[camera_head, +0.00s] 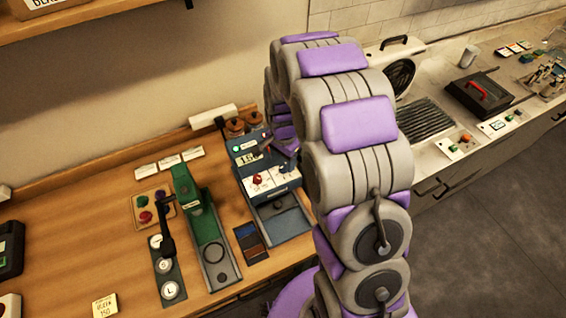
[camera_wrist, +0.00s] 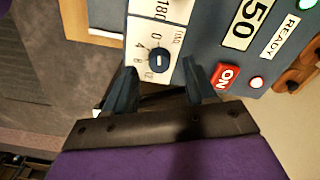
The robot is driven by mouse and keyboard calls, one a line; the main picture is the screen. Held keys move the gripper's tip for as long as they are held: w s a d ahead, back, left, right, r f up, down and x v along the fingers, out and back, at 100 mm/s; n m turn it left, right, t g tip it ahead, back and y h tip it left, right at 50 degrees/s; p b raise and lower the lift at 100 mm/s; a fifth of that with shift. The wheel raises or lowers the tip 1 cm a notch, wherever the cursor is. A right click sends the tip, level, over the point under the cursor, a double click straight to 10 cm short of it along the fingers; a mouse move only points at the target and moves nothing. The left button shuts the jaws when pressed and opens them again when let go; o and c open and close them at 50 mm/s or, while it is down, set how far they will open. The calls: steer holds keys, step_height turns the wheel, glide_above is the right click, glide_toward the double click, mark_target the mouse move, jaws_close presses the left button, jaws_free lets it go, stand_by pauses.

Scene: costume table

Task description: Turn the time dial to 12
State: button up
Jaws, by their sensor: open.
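The time dial (camera_wrist: 158,60) is a small dark blue round knob with a pale line on it. It sits on a white panel marked TIME, with 0, 4, 8 and a partly hidden number around it. I cannot tell for sure which number it points at. My gripper (camera_wrist: 160,67) is open, its two dark fingers on either side of the dial in the wrist view, apart from it as far as I can see. In the head view the dial is on the front of the blue machine (camera_head: 243,147), and my arm hides part of that machine.
The machine has a display reading 150 (camera_wrist: 250,22), a red ON switch (camera_wrist: 225,76) and a READY light. A green press (camera_head: 188,188) stands to its left on the wooden table (camera_head: 80,250). A dark blue pad (camera_head: 250,243) lies in front.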

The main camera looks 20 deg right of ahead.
mark_target(283, 168)
steer(key=shift+f, duration=1.25)
steer(key=shift+c, duration=0.2)
jaws_close()
